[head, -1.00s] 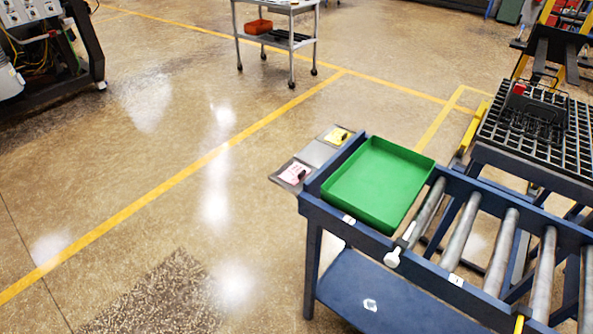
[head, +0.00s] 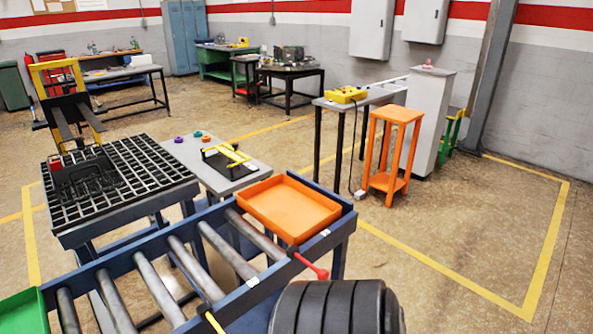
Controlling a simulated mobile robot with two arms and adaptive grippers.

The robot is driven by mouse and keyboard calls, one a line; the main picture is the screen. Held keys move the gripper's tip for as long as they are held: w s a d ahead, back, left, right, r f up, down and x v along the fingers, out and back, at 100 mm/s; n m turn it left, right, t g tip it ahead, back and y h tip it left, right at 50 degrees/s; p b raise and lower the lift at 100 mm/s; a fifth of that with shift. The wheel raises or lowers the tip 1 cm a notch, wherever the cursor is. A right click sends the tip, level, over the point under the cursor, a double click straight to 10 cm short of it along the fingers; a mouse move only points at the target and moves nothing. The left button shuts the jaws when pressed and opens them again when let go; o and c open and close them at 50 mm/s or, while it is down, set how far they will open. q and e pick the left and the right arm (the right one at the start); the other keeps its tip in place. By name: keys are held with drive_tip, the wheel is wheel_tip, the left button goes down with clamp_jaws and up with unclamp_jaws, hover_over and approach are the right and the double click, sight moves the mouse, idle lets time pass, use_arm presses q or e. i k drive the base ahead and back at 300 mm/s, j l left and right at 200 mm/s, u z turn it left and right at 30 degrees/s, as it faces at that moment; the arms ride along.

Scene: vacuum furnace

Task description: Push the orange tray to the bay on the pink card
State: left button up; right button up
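The orange tray (head: 290,207) is a shallow, empty open box. It sits on the right end of the blue roller conveyor (head: 345,222), inside the side rails. A lever with a red handle (head: 316,270) is at the near rail, close to the tray's near corner. The pink card is not in the current view. Neither of my grippers is in view.
A green tray (head: 22,313) shows at the lower left on the conveyor, cut off; bare rollers (head: 160,285) lie between the trays. A black ribbed cylindrical thing (head: 335,308) fills the bottom middle. An orange stand (head: 395,115) is beyond the conveyor. Floor at right is clear.

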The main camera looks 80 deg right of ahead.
sight(295, 212)
drive_tip(key=z, duration=2.35)
